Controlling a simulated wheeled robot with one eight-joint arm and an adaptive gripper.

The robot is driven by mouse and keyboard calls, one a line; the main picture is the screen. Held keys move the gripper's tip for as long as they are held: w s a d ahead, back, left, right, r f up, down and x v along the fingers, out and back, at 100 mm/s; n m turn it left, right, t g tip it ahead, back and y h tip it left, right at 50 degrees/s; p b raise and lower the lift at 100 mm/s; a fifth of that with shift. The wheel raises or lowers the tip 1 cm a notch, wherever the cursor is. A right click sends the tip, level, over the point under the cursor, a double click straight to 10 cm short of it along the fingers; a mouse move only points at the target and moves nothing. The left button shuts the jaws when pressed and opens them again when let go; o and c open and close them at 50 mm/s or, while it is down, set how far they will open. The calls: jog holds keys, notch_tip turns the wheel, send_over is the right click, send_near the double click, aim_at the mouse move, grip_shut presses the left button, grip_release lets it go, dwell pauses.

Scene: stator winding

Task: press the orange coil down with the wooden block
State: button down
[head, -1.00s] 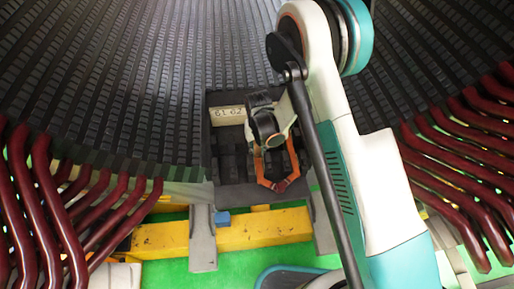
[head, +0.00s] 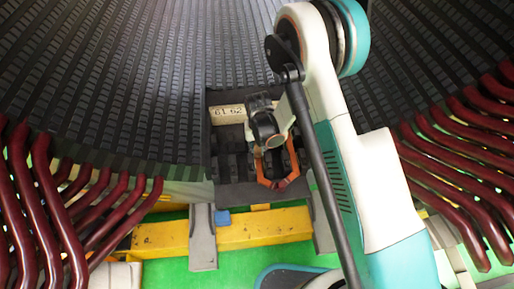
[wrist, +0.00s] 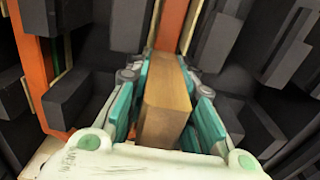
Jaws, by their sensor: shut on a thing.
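The orange coil (head: 276,184) stands in the dark slotted recess of the stator, and its lower loop shows below my wrist in the head view. In the wrist view, one orange length (wrist: 32,72) runs down the left, and another (wrist: 172,28) lies beyond the block, in line with it. My gripper (wrist: 166,76) has teal pads shut on both sides of the wooden block (wrist: 166,100). The block points toward the far orange length; I cannot tell whether they touch. In the head view, my wrist hides the fingers and block.
Dark slot teeth (wrist: 112,24) stand close on both sides of the gripper. Dark red bars (head: 38,200) fill the left side and more (head: 465,165) the right.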

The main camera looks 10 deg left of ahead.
dwell(0.3)
jog(key=shift+d+r+p, duration=0.1)
jog(key=shift+r+p, duration=2.6)
jog(key=shift+r, duration=3.1)
jog(key=shift+w, duration=0.1)
